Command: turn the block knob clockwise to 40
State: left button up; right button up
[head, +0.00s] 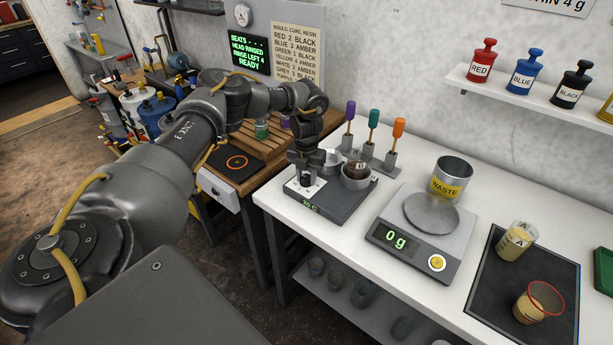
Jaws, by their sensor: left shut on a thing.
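The dark grey block (338,200) stands at the left end of the white bench. Its small green display (310,208) seems to read 20 C. The black block knob (306,181) sits on a white dial plate (296,188) on the block's left side. My left gripper (306,171) points down over the dial and is shut on the knob. Its fingers partly hide the knob and the dial marks, so the pointer's setting cannot be read. My right gripper is not in view.
Metal cups, one holding a dark jar (356,170), sit on the block close right of my gripper. Purple, green and orange-handled tools (397,140) stand behind. A scale (425,235) reading 0 g, a waste can (452,176) and a black tray (500,310) with cups are rightward.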

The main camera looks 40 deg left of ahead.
pick_arm(q)
jog(key=m, duration=0.5)
jog(key=shift+m, duration=0.3)
jog(key=m+b, duration=0.1)
jog(key=m, duration=0.9)
jog(key=shift+r+m+b, duration=0.1)
jog(key=shift+m+b, duration=0.25)
jog(key=shift+m, duration=0.05)
jog(key=shift+w+m, duration=0.1)
jog(key=shift+m, duration=2.2)
jog(key=o, duration=1)
jog(key=shift+c, duration=0.2)
